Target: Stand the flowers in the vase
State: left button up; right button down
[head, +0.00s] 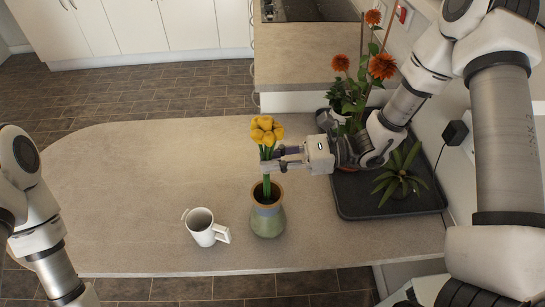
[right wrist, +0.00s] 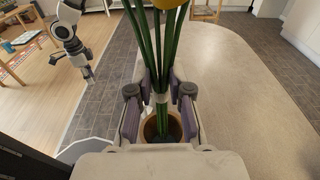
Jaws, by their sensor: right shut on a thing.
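The yellow flowers (head: 267,130), a bunch with long green stems, stand nearly upright above the vase. My right gripper (head: 272,160) is shut on the stems, which also show between its fingers in the right wrist view (right wrist: 158,50). The green-blue vase (head: 267,222) with a brown rim stands upright on the table, directly below the flowers. The lower stems are at the vase mouth and appear to pass into it; how deep is hidden. In the right wrist view the vase rim (right wrist: 147,130) shows behind my fingers. My left gripper (right wrist: 88,75) is small and far off there, away from the flowers.
A white mug (head: 201,228) stands on the table (head: 130,190) just left of the vase. A dark tray (head: 375,207) at the right holds a spiky plant (head: 399,178) and orange flowers (head: 381,66). The table's left part is clear; its front edge is close to the vase.

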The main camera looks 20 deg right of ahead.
notch_tip(320, 180, down, 6)
jog(key=b, duration=0.5)
jog(key=shift+r, duration=0.15)
jog(key=c, duration=1)
grip_release()
jog(key=shift+o, duration=0.4)
jog(key=o, duration=0.9)
jog(key=shift+r, duration=0.1)
